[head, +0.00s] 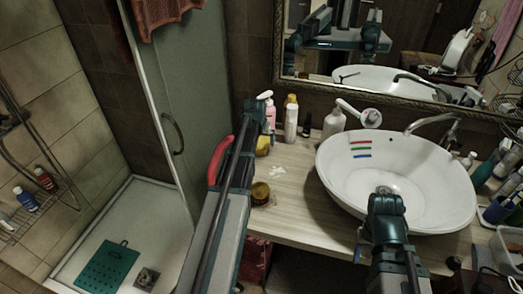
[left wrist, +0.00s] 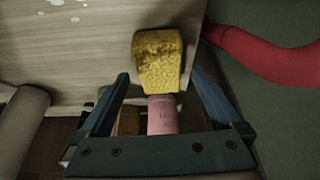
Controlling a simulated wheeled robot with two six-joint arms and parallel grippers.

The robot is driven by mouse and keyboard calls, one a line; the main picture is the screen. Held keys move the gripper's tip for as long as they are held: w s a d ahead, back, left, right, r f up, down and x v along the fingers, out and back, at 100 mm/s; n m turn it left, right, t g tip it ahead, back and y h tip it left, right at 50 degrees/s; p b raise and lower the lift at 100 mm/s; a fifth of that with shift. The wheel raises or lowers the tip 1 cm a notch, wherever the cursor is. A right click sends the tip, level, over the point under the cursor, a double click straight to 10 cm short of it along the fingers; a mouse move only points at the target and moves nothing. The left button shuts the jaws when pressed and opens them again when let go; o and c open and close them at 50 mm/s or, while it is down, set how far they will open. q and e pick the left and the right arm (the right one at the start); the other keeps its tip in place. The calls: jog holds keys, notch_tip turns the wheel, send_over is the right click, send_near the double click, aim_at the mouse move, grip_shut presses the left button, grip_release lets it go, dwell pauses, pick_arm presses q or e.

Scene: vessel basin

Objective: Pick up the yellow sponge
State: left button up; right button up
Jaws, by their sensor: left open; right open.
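The yellow sponge (head: 263,145) stands on the wooden counter near its left end, partly hidden by my left arm in the head view. In the left wrist view the sponge (left wrist: 158,60) sits ahead of and between the spread fingers of my left gripper (left wrist: 160,76). My left gripper (head: 257,112) is open and empty, with a gap on both sides of the sponge. My right gripper (head: 386,200) is open over the front of the white basin, seen from behind with its fingertips mostly hidden.
A pink bottle (head: 270,115) stands just behind the sponge and also shows between the fingers in the left wrist view (left wrist: 162,115). A brown jar (head: 260,193) stands in front. The white basin (head: 335,175) is to the right. A red curved object (head: 219,160) is left of the arm.

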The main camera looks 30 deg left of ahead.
aim_at(261, 143)
pick_arm(q)
jog(key=shift+b+x, duration=0.7)
jog(key=shift+x, duration=0.6)
pick_arm(e)
jog(key=shift+f, duration=1.2)
pick_arm(q)
jog(key=shift+f, duration=0.2)
pick_arm(e)
jog(key=shift+f, duration=0.2)
pick_arm(q)
jog(key=c, duration=1.3)
jog(key=shift+r, duration=0.1)
pick_arm(e)
jog(key=shift+r, duration=0.1)
pick_arm(q)
notch_tip(261, 143, up, 10)
jog(key=p, duration=1)
jog(key=shift+r, duration=0.2)
pick_arm(e)
notch_tip(261, 143, up, 10)
jog(key=shift+r, duration=0.15)
